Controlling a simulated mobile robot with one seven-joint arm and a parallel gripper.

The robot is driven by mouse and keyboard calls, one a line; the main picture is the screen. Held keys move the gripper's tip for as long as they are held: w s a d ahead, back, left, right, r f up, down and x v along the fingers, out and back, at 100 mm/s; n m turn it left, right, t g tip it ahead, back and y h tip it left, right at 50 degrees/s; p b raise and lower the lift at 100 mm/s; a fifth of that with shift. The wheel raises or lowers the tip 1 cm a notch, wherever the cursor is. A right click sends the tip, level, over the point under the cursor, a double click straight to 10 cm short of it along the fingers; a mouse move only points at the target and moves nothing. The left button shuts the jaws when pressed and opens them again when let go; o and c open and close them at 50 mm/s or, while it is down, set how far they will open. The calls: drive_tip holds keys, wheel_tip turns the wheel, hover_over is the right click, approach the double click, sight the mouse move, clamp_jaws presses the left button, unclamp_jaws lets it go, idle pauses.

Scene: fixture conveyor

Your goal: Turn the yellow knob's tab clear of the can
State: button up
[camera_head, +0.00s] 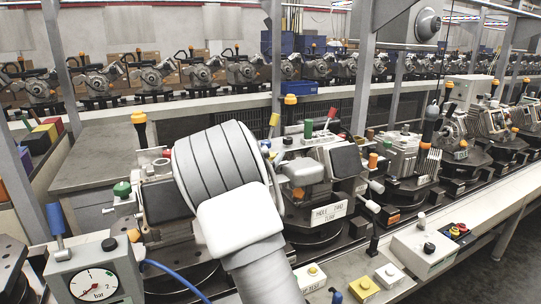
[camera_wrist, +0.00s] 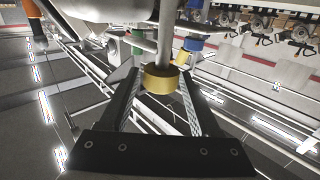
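In the wrist view my gripper (camera_wrist: 161,78) has its two dark fingers spread. A short yellow cylinder (camera_wrist: 160,82), which looks like the yellow knob, shows between the fingertips with a grey rod by it. A narrow gap seems to show on each side of it, so the fingers look open; contact cannot be told for sure. In the head view my arm hides the gripper. A yellow-topped piece (camera_head: 275,119) stands just right of my arm there; I cannot tell whether it is the same knob. I cannot make out the can or the knob's tab with certainty.
Fixtures with coloured knobs crowd the conveyor, including a labelled one (camera_head: 328,212) right of my arm. A pressure gauge box (camera_head: 95,285) stands at the lower left. A white control box (camera_head: 424,248) sits on the front rail. A grey bench (camera_head: 105,155) behind at left is mostly bare.

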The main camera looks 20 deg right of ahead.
clamp_jaws()
